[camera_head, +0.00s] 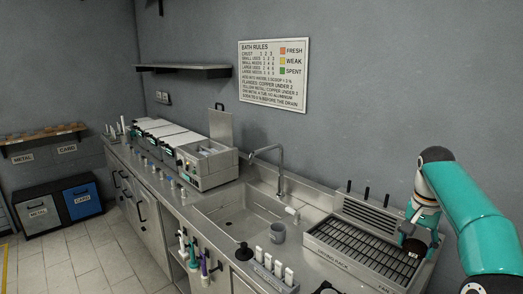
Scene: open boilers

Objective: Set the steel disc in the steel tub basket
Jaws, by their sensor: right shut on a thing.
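My right gripper (413,248) is at the right, low over the drying rack (350,251). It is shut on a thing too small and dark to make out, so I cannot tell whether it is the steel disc. The nearest boiler in the row, a steel tub (207,166), stands left of the sink with its lid (221,127) raised. I cannot make out the basket clearly inside it. My left gripper is out of view.
Several white bottles (278,267) stand at the front edge. Other boilers (160,132) continue to the left under a wall shelf (184,69).

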